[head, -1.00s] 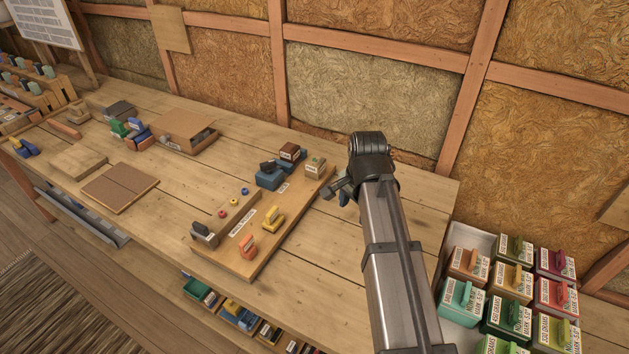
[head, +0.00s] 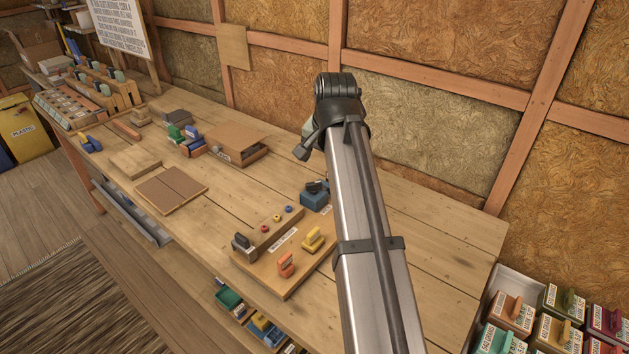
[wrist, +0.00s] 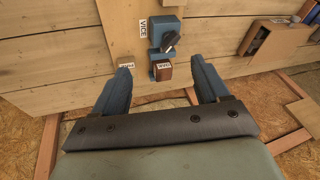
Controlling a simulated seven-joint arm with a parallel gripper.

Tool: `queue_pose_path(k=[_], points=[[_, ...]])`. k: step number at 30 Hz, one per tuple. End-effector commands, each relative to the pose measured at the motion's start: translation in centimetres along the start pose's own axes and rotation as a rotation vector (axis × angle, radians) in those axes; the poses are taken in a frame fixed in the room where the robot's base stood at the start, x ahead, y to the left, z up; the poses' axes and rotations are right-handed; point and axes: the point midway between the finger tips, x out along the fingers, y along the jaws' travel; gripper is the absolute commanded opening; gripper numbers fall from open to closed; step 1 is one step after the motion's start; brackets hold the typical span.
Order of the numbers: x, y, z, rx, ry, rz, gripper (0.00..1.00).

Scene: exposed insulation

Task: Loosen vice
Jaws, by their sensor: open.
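The vice is a blue block with a dark lever (wrist: 168,42) on the wooden tool board, beside a "VICE" label (wrist: 143,28). In the head view the vice (head: 315,198) shows partly, left of my arm, which hides the rest. A small brown labelled block (wrist: 163,72) sits against the vice's near side in the wrist view. I cannot tell whether it is clamped. My gripper (wrist: 160,64) is open and empty, its two blue fingers apart and pointing toward the brown block and vice. In the head view my wrist is raised above the bench, with the fingers mostly hidden.
The board (head: 290,285) also carries a yellow stamp-like piece (head: 312,240), an orange one (head: 286,264) and a dark-topped one (head: 242,243). A crate of coloured labelled blocks (head: 515,275) stands at the lower right. The right bench top is clear.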

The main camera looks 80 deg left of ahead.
Motion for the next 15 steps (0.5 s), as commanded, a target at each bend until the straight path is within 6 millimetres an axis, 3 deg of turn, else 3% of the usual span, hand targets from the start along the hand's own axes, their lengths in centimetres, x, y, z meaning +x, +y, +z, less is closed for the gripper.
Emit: queue_pose_path(k=[6, 15], points=[[-0.1, -1.3, -1.6, -0.307, 0.014, -0.019, 0.74], [-0.1, -1.5, -1.8, -0.670, 0.031, -0.026, 0.74]])
